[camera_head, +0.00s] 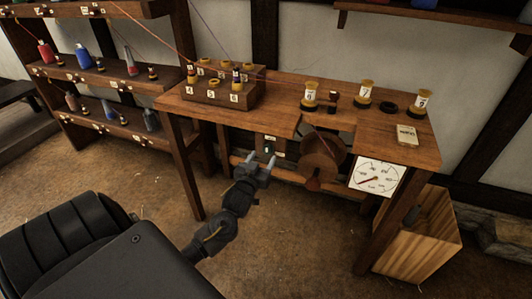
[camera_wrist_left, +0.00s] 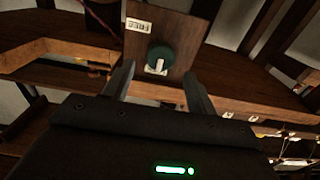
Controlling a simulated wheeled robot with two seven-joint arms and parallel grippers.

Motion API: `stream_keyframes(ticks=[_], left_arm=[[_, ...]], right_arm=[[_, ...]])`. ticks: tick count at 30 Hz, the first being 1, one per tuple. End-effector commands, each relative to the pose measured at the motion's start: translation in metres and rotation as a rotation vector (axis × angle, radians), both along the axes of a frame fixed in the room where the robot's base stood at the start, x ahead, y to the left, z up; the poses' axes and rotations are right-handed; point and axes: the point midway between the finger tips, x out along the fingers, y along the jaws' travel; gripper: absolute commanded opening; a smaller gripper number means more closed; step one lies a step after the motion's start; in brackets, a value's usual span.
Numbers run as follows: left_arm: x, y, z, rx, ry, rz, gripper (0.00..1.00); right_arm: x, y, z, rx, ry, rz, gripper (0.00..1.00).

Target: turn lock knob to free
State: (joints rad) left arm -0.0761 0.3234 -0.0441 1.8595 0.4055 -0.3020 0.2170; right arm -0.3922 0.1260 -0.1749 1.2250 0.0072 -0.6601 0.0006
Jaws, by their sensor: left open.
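The lock knob (camera_wrist_left: 160,58) is a dark green round knob with a pale pointer, on a brown wooden panel (camera_wrist_left: 178,25). A white label reading FREE (camera_wrist_left: 138,25) sits beside it, upside down in the left wrist view. In the head view the knob (camera_head: 268,147) is small, below the table's front edge. My left gripper (camera_head: 261,160) is open just in front of the panel. In the wrist view its fingers (camera_wrist_left: 158,80) stand apart on either side of the knob, without visible contact. The right gripper is not in view.
A wooden table (camera_head: 365,137) carries a bobbin block (camera_head: 215,96) and several labelled spools. A wooden drum (camera_head: 322,158) and a white dial (camera_head: 377,177) are right of the knob. A wooden crate (camera_head: 420,243) stands lower right. The floor (camera_head: 290,235) below is clear.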

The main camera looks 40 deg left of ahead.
Motion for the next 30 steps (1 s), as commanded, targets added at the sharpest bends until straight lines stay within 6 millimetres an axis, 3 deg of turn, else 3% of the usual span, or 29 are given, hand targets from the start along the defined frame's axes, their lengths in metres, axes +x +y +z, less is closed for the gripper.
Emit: stream_keyframes(ticks=[3, 9, 20, 30], left_arm=[[0.019, 0.007, 0.0, 0.0, -0.001, 0.001, 0.57], [0.038, 0.013, -0.001, 0.0, 0.001, 0.0, 0.57], [0.042, 0.014, -0.001, -0.001, 0.001, 0.0, 0.57], [0.041, 0.014, -0.001, -0.002, 0.002, 0.0, 0.15]], right_arm=[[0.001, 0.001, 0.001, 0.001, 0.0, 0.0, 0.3], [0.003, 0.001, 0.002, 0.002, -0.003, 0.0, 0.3], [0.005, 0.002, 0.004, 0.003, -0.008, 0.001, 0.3], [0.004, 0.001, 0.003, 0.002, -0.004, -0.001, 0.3]])
